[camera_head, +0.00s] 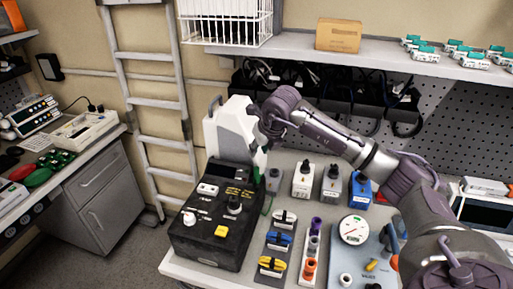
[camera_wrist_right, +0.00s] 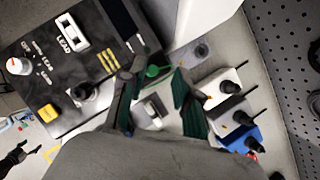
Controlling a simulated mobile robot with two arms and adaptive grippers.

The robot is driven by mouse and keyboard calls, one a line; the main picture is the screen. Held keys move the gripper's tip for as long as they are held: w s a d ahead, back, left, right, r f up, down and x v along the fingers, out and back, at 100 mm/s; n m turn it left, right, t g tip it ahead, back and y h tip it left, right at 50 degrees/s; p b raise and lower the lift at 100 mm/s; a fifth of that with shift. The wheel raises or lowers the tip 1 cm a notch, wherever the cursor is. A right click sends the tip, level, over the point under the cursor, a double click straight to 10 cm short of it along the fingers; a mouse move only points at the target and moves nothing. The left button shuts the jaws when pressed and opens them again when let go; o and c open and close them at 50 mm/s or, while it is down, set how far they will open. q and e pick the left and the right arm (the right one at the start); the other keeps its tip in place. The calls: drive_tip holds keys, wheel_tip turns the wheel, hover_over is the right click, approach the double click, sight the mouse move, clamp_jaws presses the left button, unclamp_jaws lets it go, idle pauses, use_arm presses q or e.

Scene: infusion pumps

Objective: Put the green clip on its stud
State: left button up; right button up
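My right gripper (camera_head: 264,165) reaches down beside the right edge of the black control box (camera_head: 215,225). In the right wrist view its two fingers (camera_wrist_right: 158,85) are apart, with dark green inner faces. A small bright green piece, likely the green clip (camera_wrist_right: 152,71), shows between the fingertips near the box edge; whether they touch it I cannot tell. A green strip also shows there in the head view (camera_head: 268,205). A white clip (camera_head: 284,218), a blue clip (camera_head: 278,240) and a yellow clip (camera_head: 271,265) sit in a row on grey blocks. My left gripper is not clearly seen.
A tall white container (camera_head: 228,130) stands behind the box. Several small switch boxes, one of them blue (camera_head: 359,188), line the back of the table. A round gauge (camera_head: 354,230) is at the right. A purple and orange piece (camera_head: 312,245) stands beside the clip row.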

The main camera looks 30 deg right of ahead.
sight(257, 170)
wheel_tip(257, 170, down, 6)
drive_tip(key=b, duration=0.4)
drive_tip(key=shift+f, duration=0.15)
drive_tip(key=shift+f+b, duration=0.6)
drive_tip(key=shift+f, duration=0.05)
drive_tip(key=shift+a+r, duration=0.1)
drive_tip(key=shift+c, duration=0.3)
clamp_jaws()
drive_tip(key=shift+r, duration=0.15)
wheel_tip(257, 170, up, 5)
drive_tip(key=p, duration=0.2)
drive_tip(key=shift+p, duration=0.4)
